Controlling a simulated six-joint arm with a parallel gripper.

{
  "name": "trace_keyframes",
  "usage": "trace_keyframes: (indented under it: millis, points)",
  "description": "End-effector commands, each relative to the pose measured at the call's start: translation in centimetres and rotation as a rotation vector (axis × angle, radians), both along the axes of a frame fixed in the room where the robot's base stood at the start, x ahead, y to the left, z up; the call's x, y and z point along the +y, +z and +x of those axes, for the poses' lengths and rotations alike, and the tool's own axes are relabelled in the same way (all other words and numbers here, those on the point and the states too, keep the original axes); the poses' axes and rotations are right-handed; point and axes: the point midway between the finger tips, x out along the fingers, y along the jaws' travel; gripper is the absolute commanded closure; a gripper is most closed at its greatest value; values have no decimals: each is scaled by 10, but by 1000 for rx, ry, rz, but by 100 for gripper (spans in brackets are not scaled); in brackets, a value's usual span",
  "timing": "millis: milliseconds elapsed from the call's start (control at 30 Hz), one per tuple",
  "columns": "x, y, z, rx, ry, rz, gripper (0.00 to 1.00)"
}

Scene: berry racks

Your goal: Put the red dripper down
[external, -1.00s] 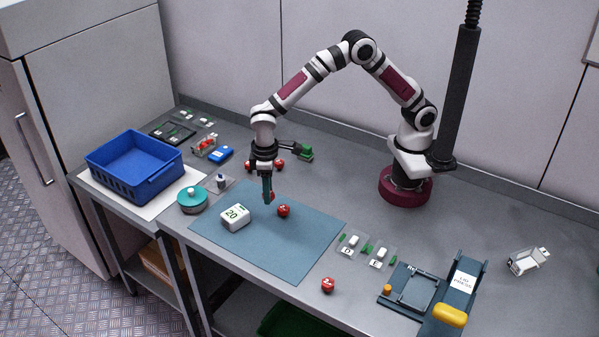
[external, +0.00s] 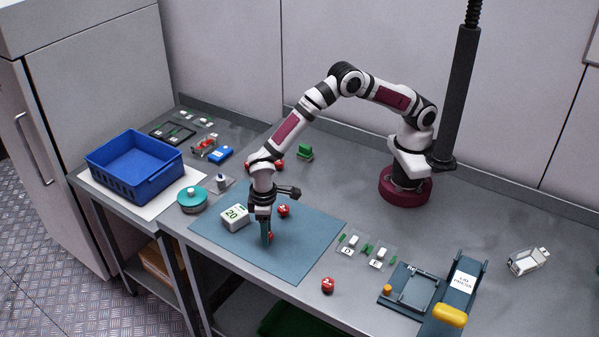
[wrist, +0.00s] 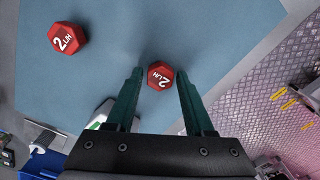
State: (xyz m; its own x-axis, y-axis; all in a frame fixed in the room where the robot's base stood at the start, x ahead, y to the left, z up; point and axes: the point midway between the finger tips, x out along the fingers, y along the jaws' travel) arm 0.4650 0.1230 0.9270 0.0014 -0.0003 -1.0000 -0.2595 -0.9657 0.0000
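The red dripper (external: 271,237), marked "2 L/H", is at the front part of the blue-grey mat (external: 308,235). My gripper (external: 266,238) points down over it, its dark green fingers low at the mat. In the wrist view the dripper (wrist: 160,76) sits between the fingertips (wrist: 160,73), with a narrow gap on each side, so the fingers look open around it. The dripper appears to rest on the mat, though its underside is hidden. A second red dripper (external: 284,211) stands on the mat behind it; it also shows in the wrist view (wrist: 67,38).
A white block marked 20 (external: 235,217) is on the mat to the left. Another red dripper (external: 328,285) is on the bench to the right. A blue crate (external: 134,162), a teal round pot (external: 192,201) and a press (external: 462,283) stand farther off. The mat's right side is clear.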

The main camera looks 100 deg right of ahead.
Motion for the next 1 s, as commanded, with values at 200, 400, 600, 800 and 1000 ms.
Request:
trace_keyframes:
  millis: [200, 400, 600, 800, 1000]
  points:
    - [0, 0, 0, 0, 0, 0, 33]
    - [0, 9, 1, -2, 0, 0, 33]
    - [0, 64, 1, -3, -1, 2, 33]
    - [0, 110, 1, -1, 1, 2, 33]
    - [0, 124, 0, 3, 1, 2, 33]
